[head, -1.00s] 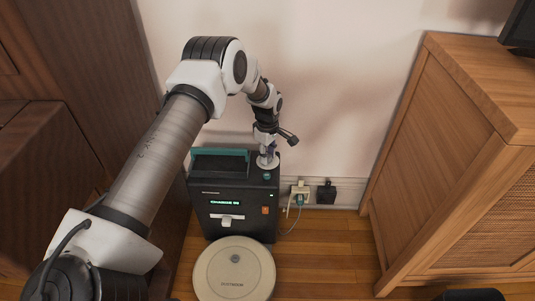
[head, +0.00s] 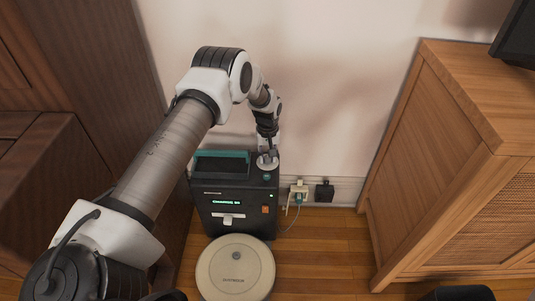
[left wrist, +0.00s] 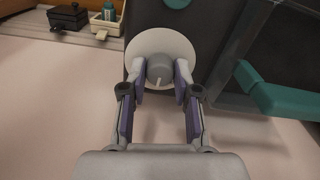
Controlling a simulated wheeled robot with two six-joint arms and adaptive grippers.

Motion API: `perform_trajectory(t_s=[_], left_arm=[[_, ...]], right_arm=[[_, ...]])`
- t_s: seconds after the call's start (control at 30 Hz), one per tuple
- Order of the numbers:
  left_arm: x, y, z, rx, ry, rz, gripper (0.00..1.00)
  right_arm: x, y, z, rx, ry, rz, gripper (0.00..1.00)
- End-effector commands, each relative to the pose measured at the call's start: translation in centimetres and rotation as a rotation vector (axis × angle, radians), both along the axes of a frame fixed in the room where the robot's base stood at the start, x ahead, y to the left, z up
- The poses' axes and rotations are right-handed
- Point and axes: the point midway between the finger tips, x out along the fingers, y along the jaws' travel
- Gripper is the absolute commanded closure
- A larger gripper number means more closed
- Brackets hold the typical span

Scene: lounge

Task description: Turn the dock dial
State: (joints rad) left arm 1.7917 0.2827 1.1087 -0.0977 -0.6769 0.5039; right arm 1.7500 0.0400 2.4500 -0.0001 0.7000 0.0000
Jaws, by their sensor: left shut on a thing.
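The dock (head: 240,215) is a black box with a teal-edged top opening, a lit green display and a white lever on its front. Its dial is a grey knob on a pale round plate (head: 267,164) at the top right. In the left wrist view the grey dial knob (left wrist: 160,68) has a light pointer mark aimed towards the gripper. My left gripper (left wrist: 159,78) is shut on the knob, one purple-padded finger on each side. It also shows in the head view (head: 267,153), above the dial. My right gripper is not in view.
A round robot vacuum (head: 235,268) sits on the floor at the dock's front. Wall plugs (head: 299,190) with a cable are right of the dock. A wooden cabinet (head: 440,170) stands at the right, and dark wood furniture (head: 45,190) at the left.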

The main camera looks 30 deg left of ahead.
Motion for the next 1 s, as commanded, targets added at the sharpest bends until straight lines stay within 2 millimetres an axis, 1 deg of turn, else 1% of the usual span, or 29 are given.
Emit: perform_trajectory(t_s=[0.4, 0.6, 0.8, 1.0], left_arm=[[0.00, -0.04, -0.08, 0.001, 0.001, -0.390, 1.00], [0.00, -0.06, -0.09, 0.000, 0.000, -0.554, 1.00], [0.00, -0.08, -0.09, 0.000, 0.000, -0.672, 1.00], [0.01, -0.09, -0.07, 0.000, 0.000, -0.737, 1.00]], right_arm=[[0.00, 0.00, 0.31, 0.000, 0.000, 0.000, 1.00], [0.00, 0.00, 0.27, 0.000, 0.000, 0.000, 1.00], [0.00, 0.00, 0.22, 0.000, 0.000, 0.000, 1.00], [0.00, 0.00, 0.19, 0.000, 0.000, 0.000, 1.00]])
